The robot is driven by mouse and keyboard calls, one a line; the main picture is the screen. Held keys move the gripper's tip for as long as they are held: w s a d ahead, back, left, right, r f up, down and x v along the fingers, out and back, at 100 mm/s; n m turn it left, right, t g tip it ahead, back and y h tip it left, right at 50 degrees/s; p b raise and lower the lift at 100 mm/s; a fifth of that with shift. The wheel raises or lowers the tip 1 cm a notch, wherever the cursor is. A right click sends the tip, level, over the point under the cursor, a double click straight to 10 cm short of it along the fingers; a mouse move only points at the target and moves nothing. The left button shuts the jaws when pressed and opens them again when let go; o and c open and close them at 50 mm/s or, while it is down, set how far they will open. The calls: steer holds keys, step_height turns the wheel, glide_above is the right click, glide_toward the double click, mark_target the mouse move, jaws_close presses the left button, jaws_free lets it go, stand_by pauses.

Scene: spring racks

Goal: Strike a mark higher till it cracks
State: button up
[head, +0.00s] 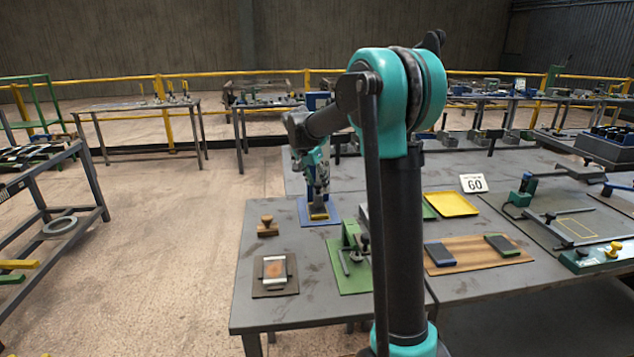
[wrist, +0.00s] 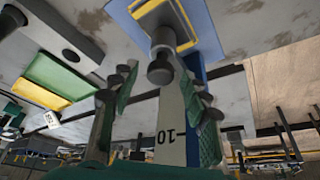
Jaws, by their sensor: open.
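A drop-tester-like stand stands on a blue mat (head: 309,222) at the far left part of the table, with a yellow plate (head: 319,212) at its foot. In the wrist view the stand shows a pale scale (wrist: 172,120) with the figure 10 and a line, over a blue backing. A dark round knob (wrist: 160,72) is in front of the scale. My gripper (wrist: 158,82) is open, its green-padded fingers on either side of the knob and scale; I cannot tell whether they touch. In the head view my gripper (head: 318,178) hides most of the stand.
A wooden stamp (head: 267,228), a plate with an orange-brown piece (head: 274,268) and a green clamp device (head: 351,246) are nearby. A yellow tray (head: 451,204), a sign reading 60 (head: 473,183) and a wooden board (head: 465,262) with dark blocks lie right of my arm.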

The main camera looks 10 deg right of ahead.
steer(key=shift+c, duration=0.3)
jaws_close()
step_height(320, 180, up, 30)
stand_by(0.6)
steer(key=shift+o, duration=0.3)
jaws_free()
